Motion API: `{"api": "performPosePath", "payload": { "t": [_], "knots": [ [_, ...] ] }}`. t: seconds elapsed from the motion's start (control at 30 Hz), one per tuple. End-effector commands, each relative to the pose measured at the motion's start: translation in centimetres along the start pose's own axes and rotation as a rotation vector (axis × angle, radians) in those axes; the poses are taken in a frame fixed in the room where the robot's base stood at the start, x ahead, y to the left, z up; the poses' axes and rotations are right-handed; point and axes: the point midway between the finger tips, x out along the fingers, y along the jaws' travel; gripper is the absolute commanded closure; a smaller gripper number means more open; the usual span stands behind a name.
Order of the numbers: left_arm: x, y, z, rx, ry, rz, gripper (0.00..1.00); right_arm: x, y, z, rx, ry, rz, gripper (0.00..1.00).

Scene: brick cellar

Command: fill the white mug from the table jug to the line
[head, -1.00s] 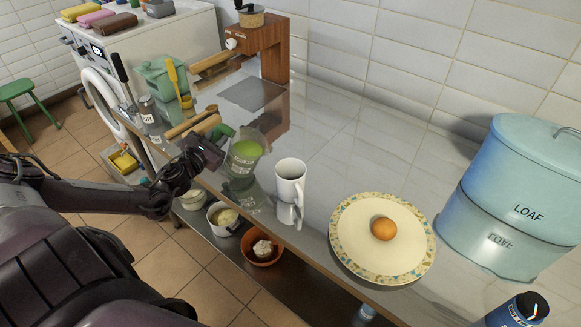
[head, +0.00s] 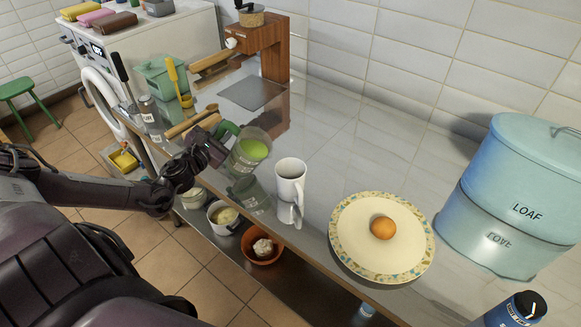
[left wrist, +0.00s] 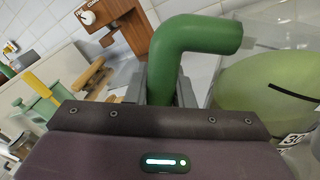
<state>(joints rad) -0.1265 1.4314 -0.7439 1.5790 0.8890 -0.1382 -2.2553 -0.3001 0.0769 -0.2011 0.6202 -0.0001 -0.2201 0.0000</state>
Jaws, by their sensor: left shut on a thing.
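My left gripper (head: 216,146) is shut on the jug's green handle (left wrist: 185,50). In the left wrist view the green liquid has a dark line across it, beside part of a number label. My right gripper is not in view.
A patterned plate (head: 345,250) with an egg (head: 382,228) lies right of the mug. A blue bread bin (head: 515,195) stands at the right and a wooden coffee grinder (head: 262,45) at the back. Bowls sit on a shelf below. The table behind the mug is clear.

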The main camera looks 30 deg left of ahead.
Motion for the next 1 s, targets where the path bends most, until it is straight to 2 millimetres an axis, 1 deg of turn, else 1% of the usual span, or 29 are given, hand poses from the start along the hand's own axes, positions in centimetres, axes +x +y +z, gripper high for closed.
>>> {"api": "performPosePath", "payload": {
  "t": [0.03,0.1,1.0],
  "knots": [
    [0.1,0.1,0.4,0.004,-0.005,0.003,1.0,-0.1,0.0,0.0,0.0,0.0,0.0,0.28],
    [0.1,0.1,0.6,0.012,-0.005,0.003,1.0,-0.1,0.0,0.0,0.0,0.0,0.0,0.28],
    [0.1,-0.1,2.5,0.111,-0.004,0.004,1.0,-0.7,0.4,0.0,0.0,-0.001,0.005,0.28]
  ]
}}
